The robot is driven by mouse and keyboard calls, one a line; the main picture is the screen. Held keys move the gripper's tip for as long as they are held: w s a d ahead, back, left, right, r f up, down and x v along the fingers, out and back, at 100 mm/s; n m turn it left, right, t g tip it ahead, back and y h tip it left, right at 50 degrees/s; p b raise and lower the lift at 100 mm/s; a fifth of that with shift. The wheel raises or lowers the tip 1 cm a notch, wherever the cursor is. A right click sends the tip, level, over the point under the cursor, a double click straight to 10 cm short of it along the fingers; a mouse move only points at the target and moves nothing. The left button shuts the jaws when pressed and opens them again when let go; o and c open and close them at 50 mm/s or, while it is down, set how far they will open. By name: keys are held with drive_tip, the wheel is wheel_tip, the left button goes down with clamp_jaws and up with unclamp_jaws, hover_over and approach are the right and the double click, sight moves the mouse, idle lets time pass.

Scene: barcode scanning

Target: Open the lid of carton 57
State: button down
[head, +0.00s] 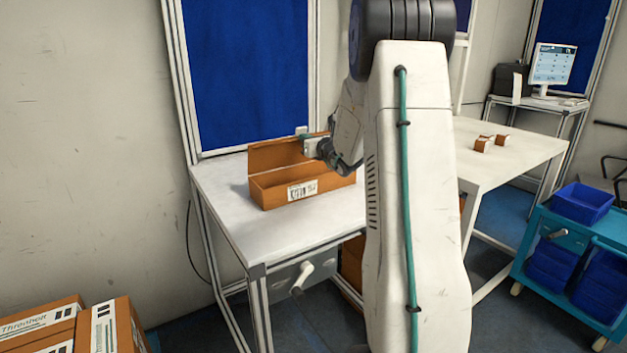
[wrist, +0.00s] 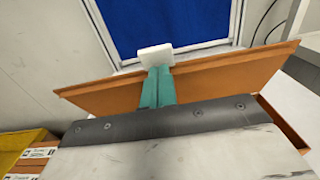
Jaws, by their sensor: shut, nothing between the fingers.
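The orange-brown carton (head: 268,195) stands on the white table, with a white barcode label (head: 302,190) on its front. I cannot read a number on it. Its lid (head: 270,154) is raised, standing up along the back edge. In the wrist view the lid (wrist: 215,84) runs across behind my fingers. My gripper (wrist: 155,72) is shut and empty, its teal fingers together against or just in front of the lid, the white tip reaching past the lid's upper edge. In the head view my arm hides the carton's right end and part of my gripper.
The white table (head: 225,220) is clear left and in front of the carton. Small orange boxes (head: 482,145) lie on the table at the right. A teal cart (head: 570,262) with blue bins stands right. More cartons (head: 110,320) are at the lower left. A blue panel (head: 247,75) stands behind.

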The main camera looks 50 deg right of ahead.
sight(302, 130)
drive_tip(key=shift+w+d+r, duration=0.15)
drive_tip(key=shift+w+r, duration=0.2)
drive_tip(key=shift+w, duration=0.3)
drive_tip(key=shift+w+d+r, duration=0.15)
drive_tip(key=shift+w+r, duration=0.15)
drive_tip(key=shift+w, duration=0.35)
drive_tip(key=shift+r+x, duration=0.2)
drive_tip(key=shift+x, duration=0.55)
drive_tip(key=shift+r+x, duration=0.15)
drive_tip(key=shift+x, duration=0.65)
drive_tip(key=shift+s, duration=0.1)
drive_tip(key=shift+v, duration=2.95)
